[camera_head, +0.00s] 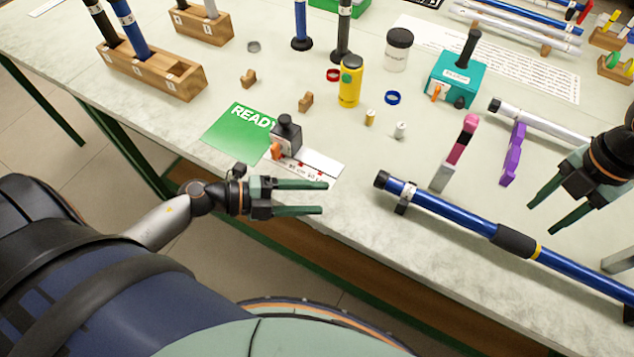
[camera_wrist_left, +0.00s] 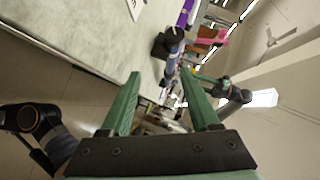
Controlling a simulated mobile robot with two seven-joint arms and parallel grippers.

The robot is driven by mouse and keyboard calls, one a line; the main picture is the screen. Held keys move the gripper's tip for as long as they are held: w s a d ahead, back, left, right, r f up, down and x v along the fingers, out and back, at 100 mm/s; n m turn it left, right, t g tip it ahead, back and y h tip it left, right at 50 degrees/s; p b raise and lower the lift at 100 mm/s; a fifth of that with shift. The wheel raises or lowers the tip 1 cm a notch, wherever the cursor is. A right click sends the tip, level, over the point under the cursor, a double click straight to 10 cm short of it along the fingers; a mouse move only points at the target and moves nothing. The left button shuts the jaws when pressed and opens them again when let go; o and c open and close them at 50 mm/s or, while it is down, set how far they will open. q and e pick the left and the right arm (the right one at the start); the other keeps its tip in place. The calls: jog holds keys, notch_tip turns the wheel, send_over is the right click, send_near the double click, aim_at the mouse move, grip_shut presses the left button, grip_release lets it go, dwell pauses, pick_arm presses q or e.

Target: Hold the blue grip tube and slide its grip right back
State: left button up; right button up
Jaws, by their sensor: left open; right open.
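The blue grip tube (camera_head: 455,213) lies slantwise along the bench's front right. It has a black cap at its left end, and its right end runs toward the picture's edge. A black grip (camera_head: 515,241) sits around the tube, with a yellow band (camera_head: 538,251) just to its right. My left gripper (camera_head: 325,197) is open and empty, left of the capped end and apart from it. In the left wrist view the tube's dark end (camera_wrist_left: 163,46) shows beyond the open fingers. My right gripper (camera_head: 540,218) is open and empty, near the grip's upper right.
A small metal holder (camera_head: 405,198) is at the tube's left end. A pink and grey piece (camera_head: 460,148) and a purple piece (camera_head: 513,154) stand behind the tube. A green READY card (camera_head: 238,133) and a black-topped block (camera_head: 287,136) are behind my left gripper.

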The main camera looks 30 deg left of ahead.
pick_arm(q)
jog(key=shift+w+d+r+t, duration=0.1)
jog(key=shift+w+r+t, duration=0.25)
jog(key=shift+w, duration=0.15)
jog(key=shift+w+d+r+t, duration=0.1)
jog(key=shift+w+r+t, duration=0.2)
jog(key=shift+w, duration=0.2)
jog(key=shift+w+d+y, duration=0.1)
jog(key=shift+w+y, duration=0.2)
jog(key=x, duration=1.2)
jog(key=shift+r, duration=0.1)
jog(key=shift+c, duration=0.2)
